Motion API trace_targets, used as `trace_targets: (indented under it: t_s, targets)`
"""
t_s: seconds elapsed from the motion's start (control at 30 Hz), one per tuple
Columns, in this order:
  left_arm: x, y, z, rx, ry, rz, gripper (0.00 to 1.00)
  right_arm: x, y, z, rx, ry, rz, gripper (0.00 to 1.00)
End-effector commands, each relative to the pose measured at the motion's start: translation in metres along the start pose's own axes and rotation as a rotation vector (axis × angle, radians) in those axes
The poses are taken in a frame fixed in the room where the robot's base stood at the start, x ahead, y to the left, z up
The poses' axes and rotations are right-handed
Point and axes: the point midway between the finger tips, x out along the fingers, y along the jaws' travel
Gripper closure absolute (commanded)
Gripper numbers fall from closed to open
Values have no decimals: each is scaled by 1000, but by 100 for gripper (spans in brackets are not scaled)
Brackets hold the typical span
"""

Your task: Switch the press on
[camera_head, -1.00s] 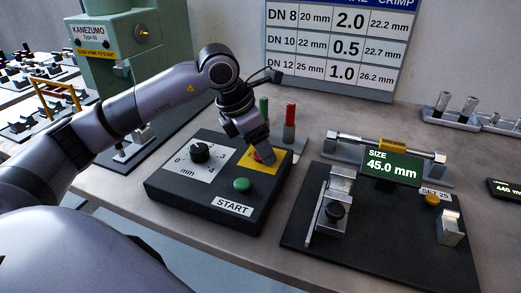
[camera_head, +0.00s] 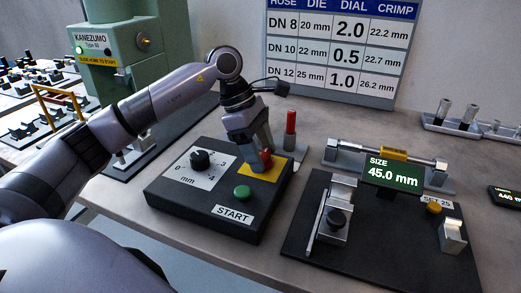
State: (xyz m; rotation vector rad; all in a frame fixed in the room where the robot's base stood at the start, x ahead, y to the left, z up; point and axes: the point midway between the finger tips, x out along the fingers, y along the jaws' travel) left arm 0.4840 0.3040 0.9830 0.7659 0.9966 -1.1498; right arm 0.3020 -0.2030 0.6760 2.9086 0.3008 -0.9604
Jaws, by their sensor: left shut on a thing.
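The black control box (camera_head: 190,215) stands on the bench in the head view. It carries a black dial (camera_head: 200,160) on a white mm scale, a green START button (camera_head: 242,193) and a red knob (camera_head: 266,157) on a yellow plate (camera_head: 262,174). My left gripper (camera_head: 263,153) points down over the yellow plate, shut on the red knob and partly covering it. The green press (camera_head: 120,50) stands behind at the left, with a small green lamp (camera_head: 79,50) glowing on its front. My right gripper is out of view.
A red-topped peg (camera_head: 291,128) stands just behind the box. To the right is a black gauge board (camera_head: 375,250) with a display (camera_head: 392,172) reading 45.0 mm. A chart (camera_head: 340,50) hangs on the wall. The bench between box and board is clear.

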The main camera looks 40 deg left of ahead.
Motion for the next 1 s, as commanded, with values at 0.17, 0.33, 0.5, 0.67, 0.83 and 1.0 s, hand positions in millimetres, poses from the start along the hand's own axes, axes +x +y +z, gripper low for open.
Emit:
trace_targets:
  t_s: [0.17, 0.33, 0.5, 0.67, 0.83, 1.0]
  targets:
    - [-1, 1, 0, 30, 0, -8, 69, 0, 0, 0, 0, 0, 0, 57]
    - [-1, 1, 0, 38, 0, -10, 69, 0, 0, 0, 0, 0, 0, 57]
    - [-1, 1, 0, 39, 0, -10, 69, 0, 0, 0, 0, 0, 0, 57]
    - [-1, 1, 0, 38, 0, -10, 19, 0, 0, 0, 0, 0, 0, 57]
    - [-1, 1, 0, 37, 1, -11, 13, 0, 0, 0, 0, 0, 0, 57]
    - [-2, 1, 0, 36, 1, -12, 13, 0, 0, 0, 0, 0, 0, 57]
